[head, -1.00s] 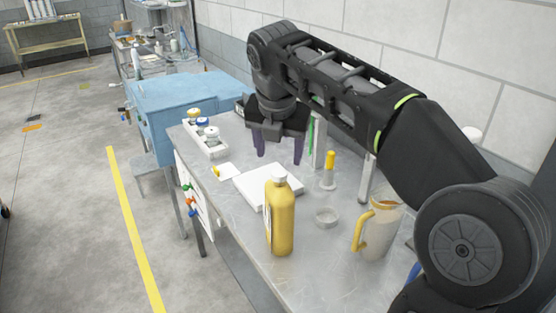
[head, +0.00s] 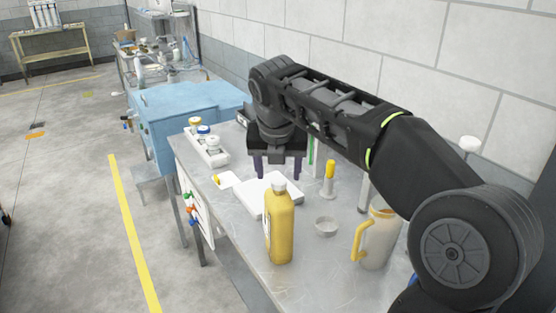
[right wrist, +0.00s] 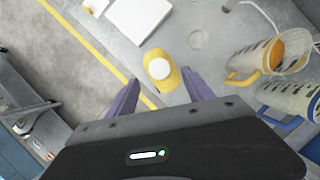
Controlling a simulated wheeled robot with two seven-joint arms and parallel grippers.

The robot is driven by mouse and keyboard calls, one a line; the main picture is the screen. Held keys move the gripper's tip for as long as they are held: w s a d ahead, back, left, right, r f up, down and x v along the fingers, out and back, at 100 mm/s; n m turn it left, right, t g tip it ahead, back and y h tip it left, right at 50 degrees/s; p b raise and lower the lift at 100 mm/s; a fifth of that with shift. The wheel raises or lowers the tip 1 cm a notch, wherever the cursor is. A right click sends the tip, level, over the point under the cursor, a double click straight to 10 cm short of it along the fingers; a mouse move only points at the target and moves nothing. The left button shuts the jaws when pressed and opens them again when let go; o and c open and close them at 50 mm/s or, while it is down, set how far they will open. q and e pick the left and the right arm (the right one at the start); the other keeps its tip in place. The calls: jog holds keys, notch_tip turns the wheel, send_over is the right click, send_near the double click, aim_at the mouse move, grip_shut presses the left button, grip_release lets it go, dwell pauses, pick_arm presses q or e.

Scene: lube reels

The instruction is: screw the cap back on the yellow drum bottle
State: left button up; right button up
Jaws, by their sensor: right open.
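The yellow drum bottle (head: 280,230) stands upright on the grey workbench. A white cap-like top (head: 279,184) sits on its neck; I cannot tell whether it is screwed tight. The right wrist view shows the bottle (right wrist: 172,82) and its round white top (right wrist: 159,69) from above. My right gripper (head: 277,168) is open and empty, its purple fingers pointing down, above the bench and behind the bottle in the head view. In the right wrist view the fingers (right wrist: 160,80) appear on either side of the bottle, apart from it. My left gripper is not in view.
A white flat block (head: 255,200) lies behind the bottle. A small grey dish (head: 326,226), a yellow-handled jug (head: 378,238) and a yellow-topped stand (head: 329,180) are to the right. A white tray (head: 207,150) with capped containers is at the back left.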

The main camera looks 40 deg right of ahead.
aim_at(278, 182)
jog(key=shift+x, duration=1.7)
grip_shut()
jog(key=shift+w+a+r+m+g+h+p, duration=0.1)
jog(key=shift+m+g+h+p, duration=0.15)
jog(key=shift+m+p, duration=0.4)
jog(key=shift+w+a+r+m+g+h+p, duration=0.15)
jog(key=shift+m+g+p, duration=0.1)
jog(key=shift+m+p, duration=0.4)
jog(key=shift+f+m+p, duration=0.1)
jog(key=shift+m+p, duration=0.25)
jog(key=shift+m, duration=0.65)
jog(key=shift+d+f+m+g+h, duration=0.1)
jog(key=shift+f+m+g+h, duration=0.05)
jog(key=shift+m+g+h, duration=0.15)
